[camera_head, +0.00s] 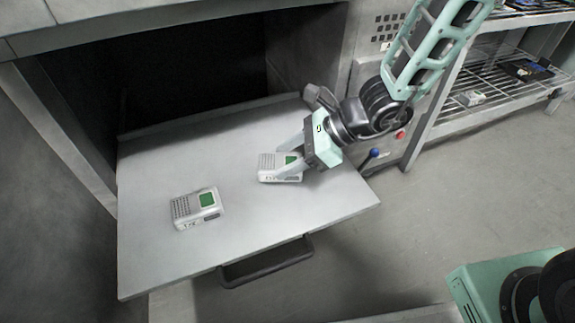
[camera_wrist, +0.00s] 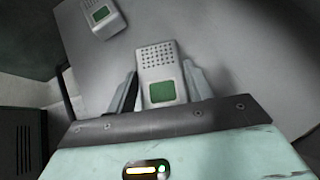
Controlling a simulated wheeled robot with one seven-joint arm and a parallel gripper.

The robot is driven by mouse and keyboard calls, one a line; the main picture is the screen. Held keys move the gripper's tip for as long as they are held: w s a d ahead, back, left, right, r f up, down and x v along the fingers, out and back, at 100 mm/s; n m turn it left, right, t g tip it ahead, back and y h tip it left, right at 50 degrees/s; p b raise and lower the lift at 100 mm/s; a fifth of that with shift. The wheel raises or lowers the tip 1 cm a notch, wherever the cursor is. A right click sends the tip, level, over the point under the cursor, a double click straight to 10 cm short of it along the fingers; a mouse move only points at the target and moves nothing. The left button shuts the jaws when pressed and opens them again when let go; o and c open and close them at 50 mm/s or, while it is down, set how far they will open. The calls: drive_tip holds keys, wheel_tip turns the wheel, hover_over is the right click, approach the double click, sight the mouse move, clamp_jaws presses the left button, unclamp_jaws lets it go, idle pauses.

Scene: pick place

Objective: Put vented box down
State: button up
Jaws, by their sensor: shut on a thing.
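The vented box (camera_head: 268,164) is a small pale grey case with rows of vent holes and a green panel. My gripper (camera_head: 288,168) is shut on it, one finger on each side, over the right part of the grey board. In the wrist view the vented box (camera_wrist: 157,62) lies between the two fingers (camera_wrist: 160,90), vent holes pointing away from my palm. It is at or just above the board; I cannot tell whether it touches. A second, similar box (camera_head: 197,208) lies on the board to the left. It also shows in the wrist view (camera_wrist: 101,17).
The grey board (camera_head: 250,220) is a pulled-out shelf with a dark handle (camera_head: 266,262) at its front edge. A dark cabinet opening (camera_head: 190,75) lies behind it. A wire rack (camera_head: 505,75) with small items stands at the right. The board between the boxes is clear.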

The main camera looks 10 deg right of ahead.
drive_tip(key=shift+f, duration=0.4)
drive_tip(key=shift+f, duration=0.15)
drive_tip(key=o, duration=1.1)
drive_tip(key=shift+o, duration=0.2)
drive_tip(key=shift+r, duration=0.2)
